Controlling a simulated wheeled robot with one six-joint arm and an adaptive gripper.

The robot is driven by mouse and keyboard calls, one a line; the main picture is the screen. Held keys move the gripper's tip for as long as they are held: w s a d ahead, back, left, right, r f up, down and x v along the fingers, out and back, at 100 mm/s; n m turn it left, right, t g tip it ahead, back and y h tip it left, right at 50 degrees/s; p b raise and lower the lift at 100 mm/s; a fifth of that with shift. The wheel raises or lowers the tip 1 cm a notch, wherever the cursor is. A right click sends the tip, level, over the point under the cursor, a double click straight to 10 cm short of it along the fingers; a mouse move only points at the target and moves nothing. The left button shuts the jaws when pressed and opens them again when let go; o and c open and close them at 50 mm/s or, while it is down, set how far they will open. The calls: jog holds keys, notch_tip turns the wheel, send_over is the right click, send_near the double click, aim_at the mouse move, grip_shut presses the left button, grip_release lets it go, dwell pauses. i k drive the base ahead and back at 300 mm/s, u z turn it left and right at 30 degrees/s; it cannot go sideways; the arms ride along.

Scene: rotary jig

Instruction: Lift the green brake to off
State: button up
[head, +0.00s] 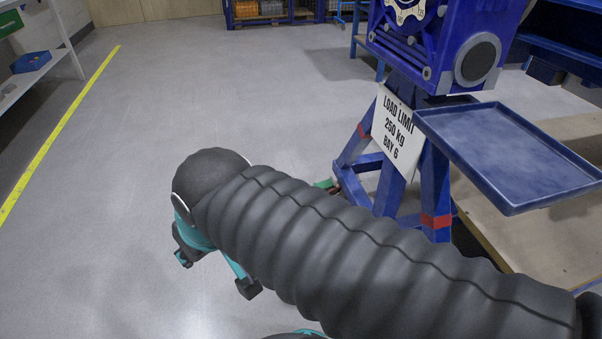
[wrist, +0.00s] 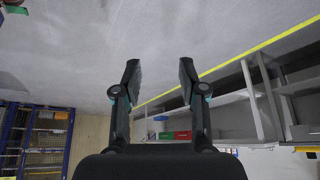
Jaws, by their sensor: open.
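The green brake (head: 324,184) shows as a small green piece beside the legs of the blue stand, just past the upper edge of my black-sleeved arm, which hides part of it. Its setting cannot be read. A green piece also shows in the top left corner of the wrist view (wrist: 16,10), cut off by the edge. My gripper (wrist: 160,72) is open and empty, its two dark fingers apart with bare floor beyond. It is apart from the brake.
The blue stand (head: 396,187) carries a load-limit sign (head: 392,133), and a blue tray (head: 510,150) juts out to its right. A yellow floor line (head: 62,125) and shelving (head: 40,72) lie left. The floor between is clear.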

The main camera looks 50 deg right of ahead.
aim_at(324, 184)
jog(key=z, duration=0.55)
jog(key=i, duration=1.3)
jog(key=z, duration=0.7)
